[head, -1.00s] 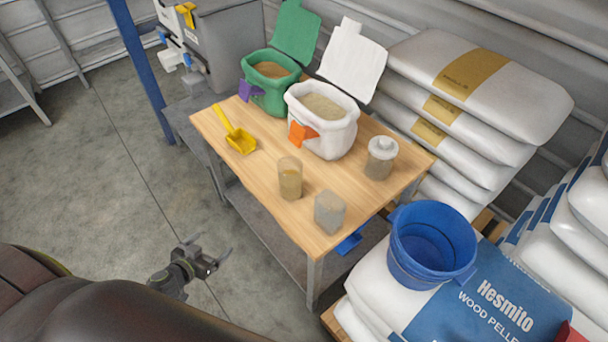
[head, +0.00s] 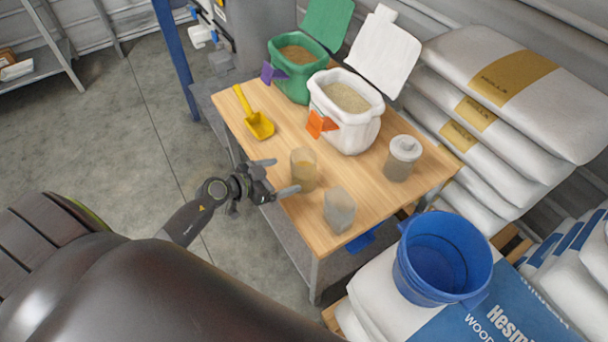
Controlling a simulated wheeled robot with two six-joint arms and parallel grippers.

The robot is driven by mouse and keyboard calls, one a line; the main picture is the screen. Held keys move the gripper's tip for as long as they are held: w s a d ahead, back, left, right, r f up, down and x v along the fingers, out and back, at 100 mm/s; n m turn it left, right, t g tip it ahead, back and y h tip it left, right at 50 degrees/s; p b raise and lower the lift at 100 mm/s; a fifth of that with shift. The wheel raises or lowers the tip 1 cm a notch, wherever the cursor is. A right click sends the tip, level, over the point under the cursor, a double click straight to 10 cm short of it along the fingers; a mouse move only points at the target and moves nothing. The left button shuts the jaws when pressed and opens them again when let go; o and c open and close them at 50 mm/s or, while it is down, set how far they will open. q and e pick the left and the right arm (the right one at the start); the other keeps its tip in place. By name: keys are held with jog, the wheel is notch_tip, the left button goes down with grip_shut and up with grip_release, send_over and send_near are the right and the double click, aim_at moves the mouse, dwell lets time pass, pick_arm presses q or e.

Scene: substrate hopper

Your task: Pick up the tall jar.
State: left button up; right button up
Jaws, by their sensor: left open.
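A tall, clear, open cylindrical jar (head: 304,176) with tan contents low inside stands upright near the front left edge of the wooden-topped table (head: 285,212). My left gripper (head: 281,177) is open and empty at the table's left edge, its fingers pointing right at the jar. The fingertips are just left of the jar, with a small gap in the picture; whether they touch it cannot be told. My right gripper is not in view.
A squarish clear container (head: 339,211) stands close to the jar, a lidded jar (head: 402,160) further right. A blue bucket (head: 440,260) sits at right on stacked sacks.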

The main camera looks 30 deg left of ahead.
aim_at(293, 173)
pick_arm(q)
jog(key=x, duration=0.4)
jog(key=shift+b, duration=0.35)
jog(key=b+x, duration=0.1)
jog(key=x, duration=0.3)
jog(key=shift+w+f+b, duration=0.15)
jog(key=shift+f+b, duration=0.05)
jog(key=shift+b, duration=0.2)
jog(key=shift+w+d+f, duration=0.1)
jog(key=shift+w+d, duration=0.05)
jog(key=shift+w, duration=0.15)
jog(key=shift+c, duration=0.3)
jog(key=c, duration=1.2)
